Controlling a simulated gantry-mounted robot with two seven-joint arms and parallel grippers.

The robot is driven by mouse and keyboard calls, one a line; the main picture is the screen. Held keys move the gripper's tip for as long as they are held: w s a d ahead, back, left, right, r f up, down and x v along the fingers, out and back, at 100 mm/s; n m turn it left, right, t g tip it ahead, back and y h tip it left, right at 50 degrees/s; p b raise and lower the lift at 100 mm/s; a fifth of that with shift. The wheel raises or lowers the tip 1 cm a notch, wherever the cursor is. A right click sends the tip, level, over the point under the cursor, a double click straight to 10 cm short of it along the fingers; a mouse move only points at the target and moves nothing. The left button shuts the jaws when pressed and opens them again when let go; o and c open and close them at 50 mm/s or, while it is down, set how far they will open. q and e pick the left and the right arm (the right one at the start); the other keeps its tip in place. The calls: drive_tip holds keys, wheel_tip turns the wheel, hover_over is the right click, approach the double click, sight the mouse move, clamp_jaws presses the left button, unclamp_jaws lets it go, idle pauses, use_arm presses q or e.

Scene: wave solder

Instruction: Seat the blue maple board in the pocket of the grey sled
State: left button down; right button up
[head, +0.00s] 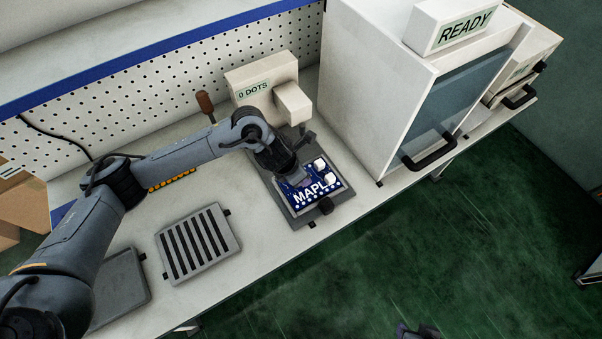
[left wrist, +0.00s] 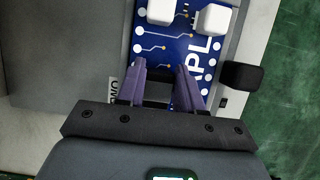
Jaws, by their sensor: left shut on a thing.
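The blue maple board (head: 322,193), with white lettering and two white blocks, lies over a dark grey plate (head: 298,219) in front of the "0 DOTS" machine. My left gripper (head: 291,177) is at the board's left side. In the left wrist view its purple fingers (left wrist: 160,78) are shut on the near edge of the board (left wrist: 165,50). Whether the board is lifted or resting on the plate I cannot tell. A flat grey tray (head: 121,288) with a raised rim lies at lower left, partly behind my arm. Which grey piece is the sled is unclear.
A slotted grey rack (head: 198,243) lies between the tray and the plate. The "0 DOTS" machine (head: 262,85) stands behind the board, and a white cabinet (head: 376,85) to its right.

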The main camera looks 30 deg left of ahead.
use_arm(q)
drive_tip(key=shift+f+b, duration=0.5)
drive_tip(key=shift+b, duration=0.05)
idle(0.9)
drive_tip(key=c, duration=0.7)
unclamp_jaws()
drive_tip(key=shift+o, duration=0.2)
drive_tip(key=p+v, duration=0.2)
drive_tip(key=v, duration=0.8)
drive_tip(key=shift+r, duration=0.4)
drive_tip(key=shift+s, duration=0.15)
